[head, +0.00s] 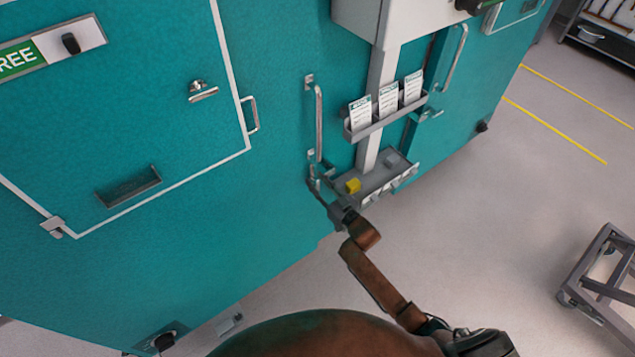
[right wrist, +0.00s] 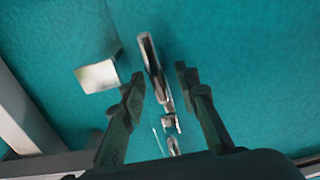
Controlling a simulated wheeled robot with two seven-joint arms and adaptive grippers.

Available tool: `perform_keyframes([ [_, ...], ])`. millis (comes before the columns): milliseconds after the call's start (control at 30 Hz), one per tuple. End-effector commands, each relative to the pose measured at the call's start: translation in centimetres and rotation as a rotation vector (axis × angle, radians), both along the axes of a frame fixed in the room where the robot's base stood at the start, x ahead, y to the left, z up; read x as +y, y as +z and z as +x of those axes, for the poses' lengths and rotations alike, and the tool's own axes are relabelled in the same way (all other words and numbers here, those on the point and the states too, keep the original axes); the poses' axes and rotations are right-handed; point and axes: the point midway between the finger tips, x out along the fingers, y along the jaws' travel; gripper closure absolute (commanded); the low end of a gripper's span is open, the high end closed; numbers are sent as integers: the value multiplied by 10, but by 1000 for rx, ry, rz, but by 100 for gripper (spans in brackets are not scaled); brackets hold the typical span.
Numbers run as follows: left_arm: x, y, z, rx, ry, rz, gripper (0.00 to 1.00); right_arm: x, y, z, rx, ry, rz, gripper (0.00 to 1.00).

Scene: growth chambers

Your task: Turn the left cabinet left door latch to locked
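The teal cabinet (head: 270,220) fills the left and middle of the head view. A long upright door handle (head: 319,125) is on its front near the right edge. A small metal latch (head: 311,156) sits just below it, partly hidden by my gripper. My right gripper (head: 318,187) is at the latch, reaching up from below. In the right wrist view, my right gripper (right wrist: 160,74) is open, with a slim metal lever (right wrist: 152,62) between its fingers. I cannot tell whether either finger touches it. My left gripper is not in view.
A framed panel with a small handle (head: 252,115) is at left. A grey cart (head: 600,280) stands at right, with open floor between.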

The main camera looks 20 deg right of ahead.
Motion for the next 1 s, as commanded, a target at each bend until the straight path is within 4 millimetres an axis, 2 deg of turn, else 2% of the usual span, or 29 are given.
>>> perform_keyframes([
  [200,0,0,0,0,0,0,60,0,0,0,0,0,0,71],
  [633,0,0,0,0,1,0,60,-1,0,0,1,-1,0,100],
  [1000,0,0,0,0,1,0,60,-1,0,0,1,-1,0,100],
])
